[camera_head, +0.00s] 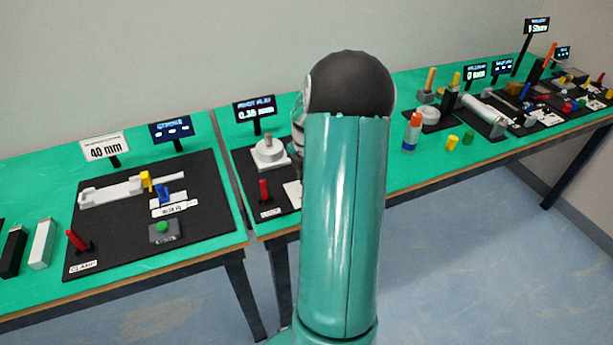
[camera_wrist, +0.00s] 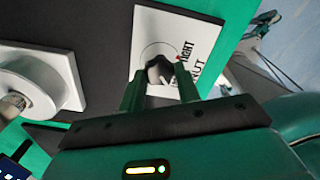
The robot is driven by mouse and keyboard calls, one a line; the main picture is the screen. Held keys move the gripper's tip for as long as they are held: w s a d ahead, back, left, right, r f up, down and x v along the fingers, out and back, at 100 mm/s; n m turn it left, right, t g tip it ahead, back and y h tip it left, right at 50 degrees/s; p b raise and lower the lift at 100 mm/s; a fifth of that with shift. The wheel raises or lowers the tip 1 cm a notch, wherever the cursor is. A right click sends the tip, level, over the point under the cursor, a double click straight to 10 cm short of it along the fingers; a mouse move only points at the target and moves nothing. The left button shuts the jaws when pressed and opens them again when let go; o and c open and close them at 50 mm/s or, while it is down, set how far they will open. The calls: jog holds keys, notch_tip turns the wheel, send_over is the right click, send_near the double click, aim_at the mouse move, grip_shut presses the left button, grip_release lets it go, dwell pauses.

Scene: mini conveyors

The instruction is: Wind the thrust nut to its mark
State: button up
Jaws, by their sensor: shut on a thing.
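In the wrist view my gripper (camera_wrist: 162,88) is shut on the thrust nut (camera_wrist: 158,70), a dark grey piece between its two green fingers. The nut is over a white plate (camera_wrist: 150,26) marked with a thin circle, a small red mark and printed words, of which "NUT" can be read. The fingers hide part of the nut and of the lettering, so I cannot tell how the nut lines up with the red mark. In the head view my arm hides the gripper and the nut; part of the white plate (camera_head: 293,194) shows beside it.
A white round fixture on a square base (camera_head: 270,153) stands on the same black board, with a red lever (camera_head: 263,190) in front. A display (camera_head: 254,111) behind reads about 0.35 mm. A clamp station (camera_head: 150,210) is to the left. Bottles and other stations stand to the right.

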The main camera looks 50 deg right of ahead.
jog(key=shift+n, duration=1.7)
jog(key=o, duration=1)
jog(key=shift+c, duration=0.2)
jog(key=shift+r, duration=0.15)
notch_tip(320, 180, up, 14)
jog(key=shift+f, duration=0.2)
